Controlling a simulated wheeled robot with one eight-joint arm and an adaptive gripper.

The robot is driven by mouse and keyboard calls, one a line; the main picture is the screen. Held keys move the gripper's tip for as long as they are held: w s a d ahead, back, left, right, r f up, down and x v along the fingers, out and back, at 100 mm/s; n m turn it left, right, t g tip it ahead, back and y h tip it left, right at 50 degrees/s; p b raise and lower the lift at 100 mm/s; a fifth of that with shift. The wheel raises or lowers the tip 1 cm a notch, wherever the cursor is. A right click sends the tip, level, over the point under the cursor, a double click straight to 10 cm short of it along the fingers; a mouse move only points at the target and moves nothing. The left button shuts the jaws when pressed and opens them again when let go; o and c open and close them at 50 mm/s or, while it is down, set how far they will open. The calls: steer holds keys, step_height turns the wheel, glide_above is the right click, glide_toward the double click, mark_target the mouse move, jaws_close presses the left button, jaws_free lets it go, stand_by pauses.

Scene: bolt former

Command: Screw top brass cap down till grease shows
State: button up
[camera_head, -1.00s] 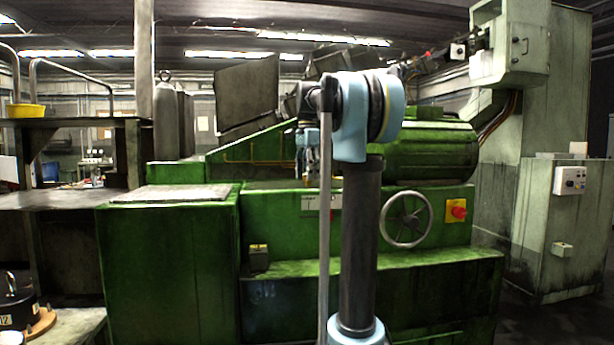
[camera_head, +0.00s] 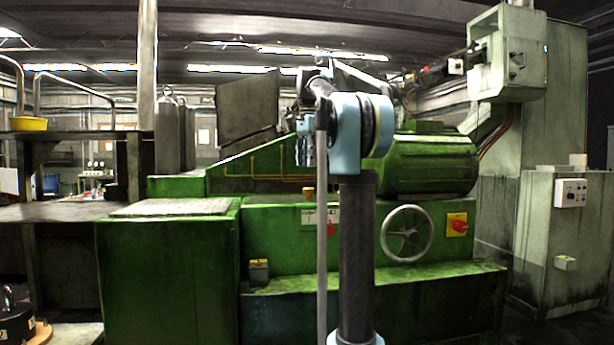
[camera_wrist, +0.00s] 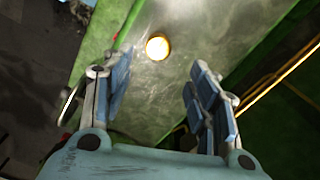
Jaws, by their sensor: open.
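The brass cap (camera_head: 308,191) stands on the top ledge of the green machine (camera_head: 270,215), above a white plate with a red mark. In the wrist view the brass cap (camera_wrist: 157,47) is a bright round disc on worn green metal. It lies beyond my fingertips and roughly between their lines. My gripper (camera_head: 306,152) is above the cap in the head view, partly hidden by my arm. In the wrist view my gripper (camera_wrist: 160,78) is open, with nothing between its blue-padded fingers. No grease can be made out.
A handwheel (camera_head: 407,233) and a red knob on a yellow plate (camera_head: 457,224) are on the machine's front, right of my arm. A ribbed green drum (camera_head: 430,165) sits above them. Yellow pipes (camera_wrist: 280,77) run along the right in the wrist view.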

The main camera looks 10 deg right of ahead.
steer(key=shift+r, duration=1.15)
step_height(320, 180, up, 5)
steer(key=n, duration=2.4)
glide_above(308, 192)
steer(key=w, duration=0.2)
steer(key=f, duration=1.7)
steer(key=shift+d, duration=0.25)
steer(key=c, duration=1.1)
